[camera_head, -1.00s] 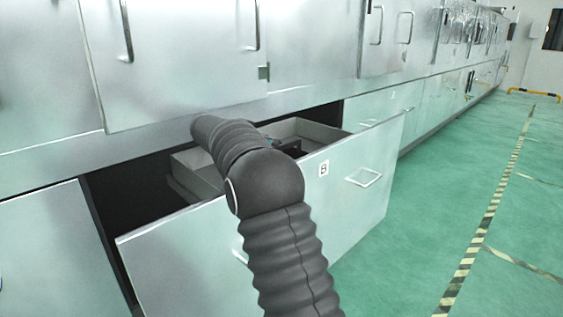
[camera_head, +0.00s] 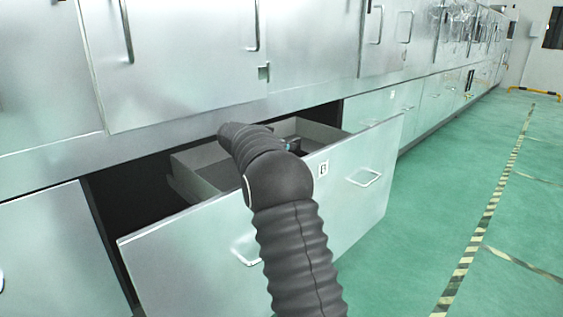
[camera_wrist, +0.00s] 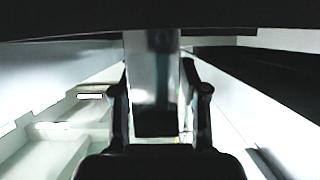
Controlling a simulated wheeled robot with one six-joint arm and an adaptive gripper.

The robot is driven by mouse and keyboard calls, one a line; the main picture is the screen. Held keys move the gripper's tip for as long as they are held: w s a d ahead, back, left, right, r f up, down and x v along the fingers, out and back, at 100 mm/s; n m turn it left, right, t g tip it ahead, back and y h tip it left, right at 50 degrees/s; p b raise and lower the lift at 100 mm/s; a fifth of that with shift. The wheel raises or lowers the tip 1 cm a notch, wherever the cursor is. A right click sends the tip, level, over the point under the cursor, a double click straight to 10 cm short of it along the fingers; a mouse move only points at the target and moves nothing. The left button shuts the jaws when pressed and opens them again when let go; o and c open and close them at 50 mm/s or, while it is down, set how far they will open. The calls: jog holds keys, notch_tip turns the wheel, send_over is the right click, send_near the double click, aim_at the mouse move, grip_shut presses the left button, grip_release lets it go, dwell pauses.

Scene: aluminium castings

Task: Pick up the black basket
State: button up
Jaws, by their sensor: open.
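An open metal drawer (camera_head: 185,262) marked B holds a grey-walled tray or insert (camera_head: 192,160). I cannot pick out a clearly black basket in either view. In the head view my dark arm reaches over the drawer front and hides part of the inside. A small part of my gripper (camera_head: 291,146) shows behind the arm, over the drawer. In the wrist view my gripper (camera_wrist: 160,100) has its two dark fingers apart. A silvery upright strip with a dark block at its lower end shows between them; I cannot tell what it is.
Closed metal cabinet doors (camera_head: 185,60) stand above the drawer, close to my arm. The drawer front has two handles, one at the right (camera_head: 364,178). The green floor (camera_head: 430,220) at the right is clear, with striped tape lines.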

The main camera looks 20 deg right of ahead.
grip_shut()
jog(key=shift+r, duration=0.1)
